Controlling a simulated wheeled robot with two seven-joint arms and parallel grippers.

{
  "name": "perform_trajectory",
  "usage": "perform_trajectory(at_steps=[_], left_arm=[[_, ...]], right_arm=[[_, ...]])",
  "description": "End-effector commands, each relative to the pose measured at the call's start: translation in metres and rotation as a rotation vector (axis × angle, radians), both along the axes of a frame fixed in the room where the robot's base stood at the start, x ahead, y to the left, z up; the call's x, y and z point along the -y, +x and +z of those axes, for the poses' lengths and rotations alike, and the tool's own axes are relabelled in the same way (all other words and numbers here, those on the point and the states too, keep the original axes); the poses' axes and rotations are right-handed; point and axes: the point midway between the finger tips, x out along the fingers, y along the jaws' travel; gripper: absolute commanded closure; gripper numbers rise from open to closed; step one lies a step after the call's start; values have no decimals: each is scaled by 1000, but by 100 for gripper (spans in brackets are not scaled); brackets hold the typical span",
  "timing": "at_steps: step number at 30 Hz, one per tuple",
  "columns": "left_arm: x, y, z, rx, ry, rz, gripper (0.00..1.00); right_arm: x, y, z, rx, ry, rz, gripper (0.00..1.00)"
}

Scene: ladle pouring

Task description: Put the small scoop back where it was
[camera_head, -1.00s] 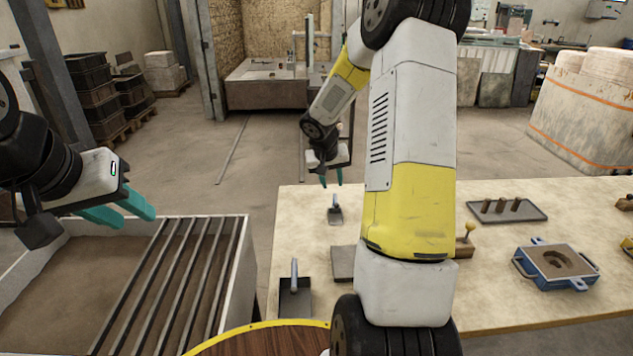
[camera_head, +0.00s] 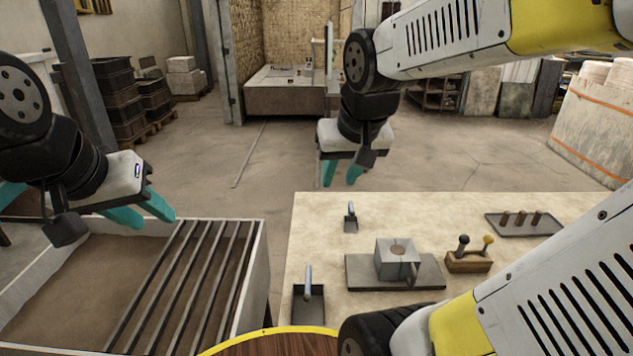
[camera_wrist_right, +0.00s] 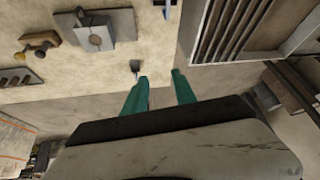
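The small scoop (camera_head: 350,222) rests on the pale table near its far left edge, with its handle pointing up in the head view. It also shows in the right wrist view (camera_wrist_right: 135,66), just beyond the fingertips. My right gripper (camera_head: 341,182) is open and empty, above and apart from the small scoop; its two teal fingers (camera_wrist_right: 160,80) have a clear gap. My left gripper (camera_head: 150,218) is open and empty above the sand bin. A larger scoop (camera_head: 309,312) lies at the table's near left edge.
A grey block (camera_head: 396,258) sits on a dark plate (camera_head: 365,276). A wooden holder (camera_head: 468,263) with knobbed tools and a tray (camera_head: 520,231) with pegs stand to the right. The barred bin (camera_head: 262,265) is left of the table. The table around the small scoop is clear.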

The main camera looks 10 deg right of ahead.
Motion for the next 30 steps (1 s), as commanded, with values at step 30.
perform_trajectory(at_steps=[30], left_arm=[[0,0,0,0,0,0,64]], right_arm=[[-35,-60,9,68,119,121,67]])
